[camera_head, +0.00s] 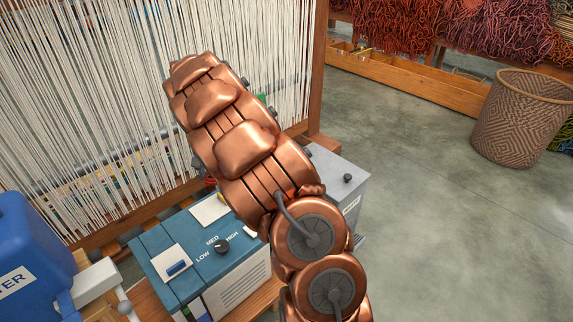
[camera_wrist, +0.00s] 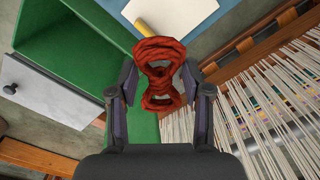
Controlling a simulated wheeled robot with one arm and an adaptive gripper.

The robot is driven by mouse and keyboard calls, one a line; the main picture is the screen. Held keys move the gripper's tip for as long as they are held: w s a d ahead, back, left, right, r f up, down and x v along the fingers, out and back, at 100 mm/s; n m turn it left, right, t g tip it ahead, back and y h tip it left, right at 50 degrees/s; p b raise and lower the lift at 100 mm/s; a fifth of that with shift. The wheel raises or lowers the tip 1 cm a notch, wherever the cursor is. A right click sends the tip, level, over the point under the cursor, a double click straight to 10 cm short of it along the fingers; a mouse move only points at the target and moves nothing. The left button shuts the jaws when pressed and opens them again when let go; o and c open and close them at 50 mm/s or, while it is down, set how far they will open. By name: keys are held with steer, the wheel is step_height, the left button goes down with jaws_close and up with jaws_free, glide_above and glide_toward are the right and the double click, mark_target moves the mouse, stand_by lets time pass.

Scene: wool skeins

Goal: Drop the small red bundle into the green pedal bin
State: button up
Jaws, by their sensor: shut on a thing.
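The small red bundle (camera_wrist: 160,50) is a twisted red skein in the middle of the wrist view. My gripper (camera_wrist: 159,76) is shut on it, with one dark finger on each side. A green open box (camera_wrist: 88,35), which looks like the green pedal bin, lies to the left of the bundle in the wrist view, with a dark hollow at upper left. The bundle appears beside that hollow, not over it. In the head view my copper arm hides the gripper, and I cannot make out the bin clearly there.
A blue heater-like box (camera_head: 215,255) with a knob stands below my arm. A loom with white threads (camera_head: 90,100) fills the left. A blue container (camera_head: 30,255) is at lower left. A woven basket (camera_head: 520,118) stands far right, with open floor before it.

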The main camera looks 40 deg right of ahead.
steer(key=s+d+f+m+p, duration=0.25)
steer(key=s+d+m, duration=0.3)
steer(key=d, duration=0.45)
steer(key=s+d+f+m+p, duration=0.2)
steer(key=s+d+f+m, duration=0.2)
steer(key=d+m, duration=0.5)
step_height(320, 180, down, 6)
steer(key=d+n+b, duration=0.2)
steer(key=shift+s+f, duration=0.15)
steer(key=shift+s, duration=0.05)
steer(key=o, duration=0.9)
step_height(320, 180, up, 12)
